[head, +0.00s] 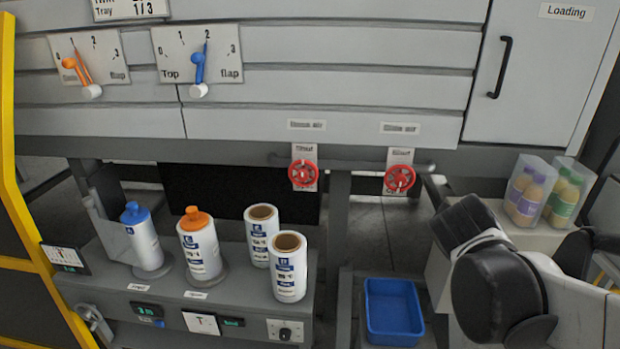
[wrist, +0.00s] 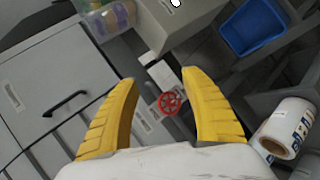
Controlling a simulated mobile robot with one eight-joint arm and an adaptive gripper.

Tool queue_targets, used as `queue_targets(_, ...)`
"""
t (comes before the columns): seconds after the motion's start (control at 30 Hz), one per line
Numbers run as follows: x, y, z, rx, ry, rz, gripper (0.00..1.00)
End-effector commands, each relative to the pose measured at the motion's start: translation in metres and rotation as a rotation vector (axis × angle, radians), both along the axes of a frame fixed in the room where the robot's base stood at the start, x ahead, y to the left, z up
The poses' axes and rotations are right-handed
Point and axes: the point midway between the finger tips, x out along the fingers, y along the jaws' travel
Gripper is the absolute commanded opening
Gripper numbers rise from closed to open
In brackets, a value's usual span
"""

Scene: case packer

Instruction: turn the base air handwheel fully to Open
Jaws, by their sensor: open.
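Two red handwheels sit on the pipe under the machine in the head view, a left one (head: 303,173) and a right one (head: 399,179). Each has a white plate behind it and a label above; the labels end in "air", but their first words are too blurred to read surely. One red handwheel (wrist: 170,103) shows in the wrist view between the yellow fingers and beyond them; I cannot tell for sure which one it is. My gripper (wrist: 160,78) is open and empty, apart from the wheel. The head view does not clearly show its fingers.
A blue bin (head: 393,310) stands low below the handwheels. Glue bottles (head: 144,240) and label rolls (head: 290,268) stand on a grey shelf at left. Clear containers (head: 528,190) stand at right. The Loading door (head: 540,75) has a black handle.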

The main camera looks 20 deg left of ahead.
Motion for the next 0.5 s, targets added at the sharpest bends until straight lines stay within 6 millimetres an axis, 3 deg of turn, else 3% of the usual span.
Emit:
queue_targets(0.03, 0.024, 0.033, -0.001, -0.096, -0.035, 0.079, 0.55)
queue_targets(0.1, 0.051, 0.076, -0.002, -0.241, -0.092, 0.185, 0.55)
queue_targets(0.23, 0.086, 0.168, -0.013, -0.509, -0.208, 0.370, 0.55)
queue_targets(0.4, 0.096, 0.292, -0.044, -0.838, -0.374, 0.571, 0.55)
queue_targets(0.5, 0.088, 0.346, -0.063, -0.984, -0.456, 0.649, 0.55)
